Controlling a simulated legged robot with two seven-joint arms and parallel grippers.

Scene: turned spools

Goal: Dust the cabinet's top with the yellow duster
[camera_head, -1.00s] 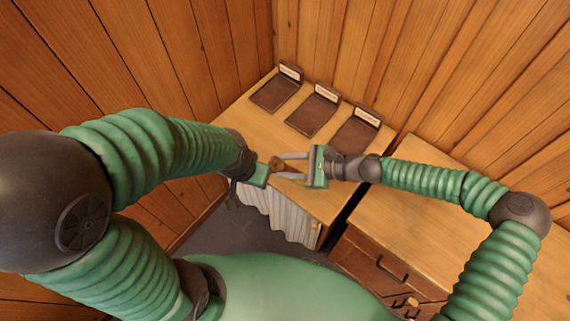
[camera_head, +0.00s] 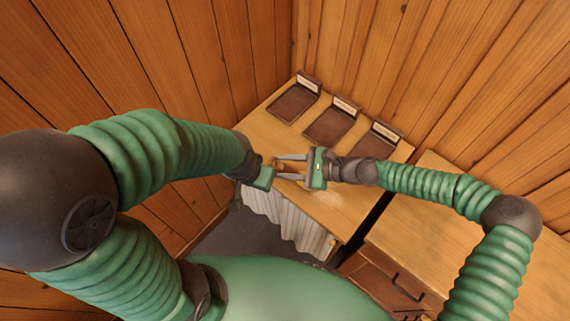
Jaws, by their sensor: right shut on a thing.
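My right gripper (camera_head: 291,168) reaches left over the wooden counter. Its fingers are shut on a small brown thing (camera_head: 281,165), which is mostly hidden between the two hands. My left gripper (camera_head: 272,177) meets it from the left, very close to the same thing. I cannot tell whether the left fingers are open or touching it. A wooden cabinet (camera_head: 430,230) with a dark-handled drawer front stands at the lower right. Its top looks bare where it shows. I cannot make out a yellow duster clearly.
Three dark brown trays (camera_head: 330,123) with upright labelled backs stand along the back of the counter (camera_head: 258,128). A pale pleated curtain (camera_head: 285,216) hangs under its front. A dark gap separates counter and cabinet. Plank walls close in behind and left.

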